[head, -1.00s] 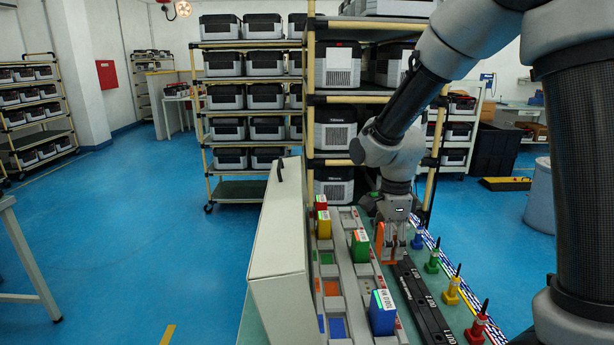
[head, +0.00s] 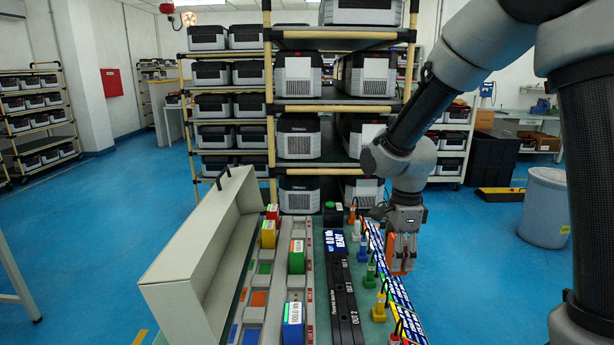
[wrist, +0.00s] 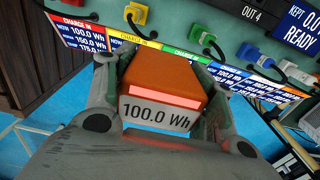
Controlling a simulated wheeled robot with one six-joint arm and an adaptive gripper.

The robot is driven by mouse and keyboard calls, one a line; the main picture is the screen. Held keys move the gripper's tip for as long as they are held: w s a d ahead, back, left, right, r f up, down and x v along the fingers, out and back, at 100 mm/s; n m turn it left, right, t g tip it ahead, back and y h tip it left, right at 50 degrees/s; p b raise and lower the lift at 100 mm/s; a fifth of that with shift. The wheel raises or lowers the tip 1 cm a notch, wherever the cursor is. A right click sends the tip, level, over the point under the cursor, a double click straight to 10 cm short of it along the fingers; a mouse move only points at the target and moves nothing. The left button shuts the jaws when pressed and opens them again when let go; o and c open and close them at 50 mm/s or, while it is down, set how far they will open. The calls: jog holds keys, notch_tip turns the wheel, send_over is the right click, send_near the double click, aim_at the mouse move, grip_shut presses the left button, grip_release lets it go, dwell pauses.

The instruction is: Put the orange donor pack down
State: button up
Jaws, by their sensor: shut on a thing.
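The orange donor pack (head: 394,259) is between the fingers of my gripper (head: 403,264) in the head view. The gripper is shut on it beside the bench's right edge, by the printed label strip (head: 390,275). In the wrist view the orange pack (wrist: 165,70) fills the space between both fingers, and its label reads 100.0 Wh. Blue floor shows around the gripper there, and the bench edge with its CHARGE IN strip (wrist: 110,40) lies beyond the pack. The pack's underside is hidden.
Blue, green and yellow plugs (head: 370,277) stand along the bench's right side. A black unit (head: 342,290) with OUT labels lies left of them. Grey trays hold a green pack (head: 297,257) and a blue pack (head: 293,325). A tall rack (head: 268,110) stands behind.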

jog(key=shift+d, duration=0.4)
jog(key=shift+w+d+f+n, duration=0.15)
jog(key=shift+n, duration=0.15)
jog(key=shift+w+f, duration=0.15)
jog(key=w+d+f+n, duration=0.3)
jog(key=f+n, duration=0.2)
jog(key=n, duration=0.3)
jog(key=w+d+f+n, duration=0.4)
jog(key=f+n, duration=0.2)
jog(key=n, duration=0.3)
jog(key=shift+d, duration=0.3)
jog(key=shift+r, duration=0.1)
